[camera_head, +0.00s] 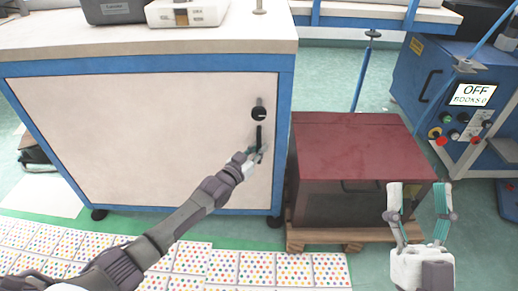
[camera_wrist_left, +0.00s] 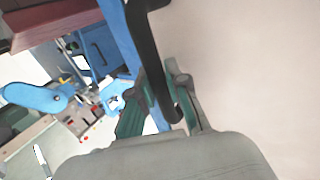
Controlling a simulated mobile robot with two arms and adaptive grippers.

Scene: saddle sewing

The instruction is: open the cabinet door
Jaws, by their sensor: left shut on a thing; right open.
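The cabinet door (camera_head: 150,135) is a large cream panel in a blue frame, and it appears closed in the head view. My left gripper (camera_head: 256,155) is at the lower end of the handle. In the left wrist view its green-padded fingers are shut around the black handle (camera_wrist_left: 150,50), with the cream door panel (camera_wrist_left: 250,60) to the right. My right gripper (camera_head: 420,191) is open and empty, pointing up in front of the red box.
A dark red box (camera_head: 350,140) on a wooden pallet (camera_head: 310,236) stands just right of the cabinet. A blue machine (camera_head: 440,85) with an OFF screen is at the right. Dotted mats (camera_head: 230,268) cover the floor in front of the cabinet.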

